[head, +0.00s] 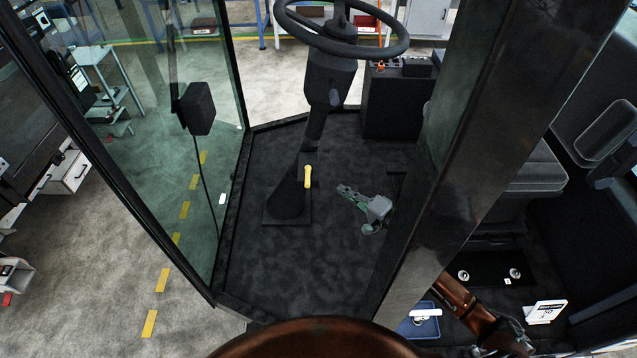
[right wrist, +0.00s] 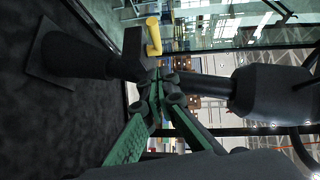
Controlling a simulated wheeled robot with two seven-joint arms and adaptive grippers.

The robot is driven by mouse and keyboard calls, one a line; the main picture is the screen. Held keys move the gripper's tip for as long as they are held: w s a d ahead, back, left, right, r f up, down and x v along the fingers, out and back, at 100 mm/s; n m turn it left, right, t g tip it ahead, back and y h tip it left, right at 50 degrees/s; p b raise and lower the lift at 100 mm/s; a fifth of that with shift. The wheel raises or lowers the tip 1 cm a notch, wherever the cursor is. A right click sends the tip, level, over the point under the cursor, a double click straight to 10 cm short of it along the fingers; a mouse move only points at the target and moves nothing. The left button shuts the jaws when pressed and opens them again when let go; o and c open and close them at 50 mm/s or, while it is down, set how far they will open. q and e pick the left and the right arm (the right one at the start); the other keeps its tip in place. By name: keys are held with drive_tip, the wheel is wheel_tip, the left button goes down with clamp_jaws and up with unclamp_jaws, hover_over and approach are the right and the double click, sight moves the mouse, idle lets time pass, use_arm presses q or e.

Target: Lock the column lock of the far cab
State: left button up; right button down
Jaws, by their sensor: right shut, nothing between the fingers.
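The steering column (head: 317,122) rises from the cab floor and carries the black steering wheel (head: 340,38). A yellow lever (head: 307,177) stands out from the lower column, pointing upward in the head view. My right gripper (head: 346,191) is inside the cab, right of the lever and apart from it in that view. Its green-padded fingers are shut and empty. In the right wrist view the fingertips (right wrist: 158,84) come together near the column, with the yellow lever (right wrist: 153,36) above them in the picture; contact cannot be told. My left gripper is not in view.
A dark console box (head: 392,100) with an orange knob stands behind, right of the column. A dark cab post (head: 455,150) crosses the head view. The seat (head: 535,170) is at right. A blue tray (head: 425,328) lies low right. Glass (head: 205,130) closes the left side.

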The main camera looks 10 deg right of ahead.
sight(308, 178)
drive_tip(key=w+a+f+p, duration=0.1)
drive_tip(key=w+a+p, duration=0.2)
drive_tip(key=w+a, duration=0.3)
drive_tip(key=shift+w+a+f, duration=0.25)
drive_tip(key=shift+a+f, duration=0.1)
drive_tip(key=shift+a, duration=0.45)
